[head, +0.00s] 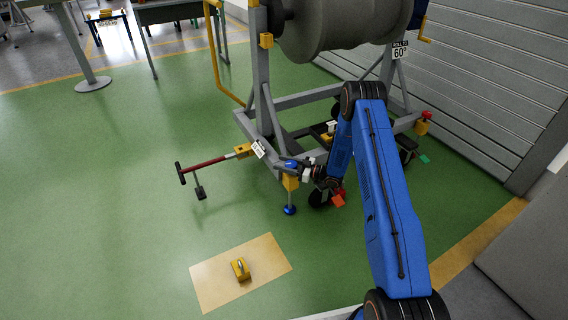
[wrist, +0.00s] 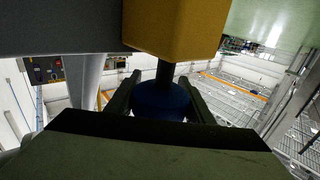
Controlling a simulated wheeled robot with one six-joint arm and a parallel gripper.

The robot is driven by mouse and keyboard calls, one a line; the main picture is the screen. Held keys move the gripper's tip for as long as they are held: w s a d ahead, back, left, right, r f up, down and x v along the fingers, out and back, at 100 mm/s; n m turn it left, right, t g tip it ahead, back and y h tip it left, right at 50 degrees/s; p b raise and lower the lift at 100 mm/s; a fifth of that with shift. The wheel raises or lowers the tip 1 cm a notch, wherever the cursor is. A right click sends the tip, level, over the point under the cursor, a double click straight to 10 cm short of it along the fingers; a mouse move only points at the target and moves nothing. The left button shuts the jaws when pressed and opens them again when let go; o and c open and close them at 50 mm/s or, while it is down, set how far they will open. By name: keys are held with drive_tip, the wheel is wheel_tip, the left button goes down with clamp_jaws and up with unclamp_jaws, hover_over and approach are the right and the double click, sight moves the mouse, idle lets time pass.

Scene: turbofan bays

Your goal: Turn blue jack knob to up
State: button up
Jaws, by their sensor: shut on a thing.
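The blue jack knob (head: 291,164) sits on top of a yellow jack block (head: 290,182) at the front corner of the grey engine stand. A blue foot (head: 289,210) is below that block, at the floor. My gripper (head: 302,168) reaches the knob from the right. In the wrist view the dark fingers of my gripper (wrist: 159,82) lie on both sides of the blue knob (wrist: 160,99), shut on it. A dark stem joins the knob to the yellow block (wrist: 175,30). The knob's turn position cannot be told.
The grey stand frame (head: 292,101) carries a large grey drum (head: 345,25). A red tow bar (head: 207,163) sticks out left of the jack. A yellow chock (head: 240,269) lies on a tan floor patch (head: 215,290). The green floor at left is clear.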

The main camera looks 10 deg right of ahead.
drive_tip(key=shift+s+a+n+g+y, duration=0.1)
drive_tip(key=shift+s+n+g+y, duration=0.3)
drive_tip(key=shift+n+g, duration=1.7)
drive_tip(key=shift+s+n+g+y, duration=0.15)
drive_tip(key=shift+s+n+g, duration=0.85)
drive_tip(key=shift+g, duration=1.9)
drive_tip(key=shift+s+a+n+g+y, duration=0.1)
drive_tip(key=shift+s+n+g+y, duration=0.2)
drive_tip(key=shift+n+g, duration=1.9)
drive_tip(key=shift+g, duration=0.5)
drive_tip(key=o, duration=1)
drive_tip(key=shift+o, duration=0.2)
wheel_tip(320, 180, up, 10)
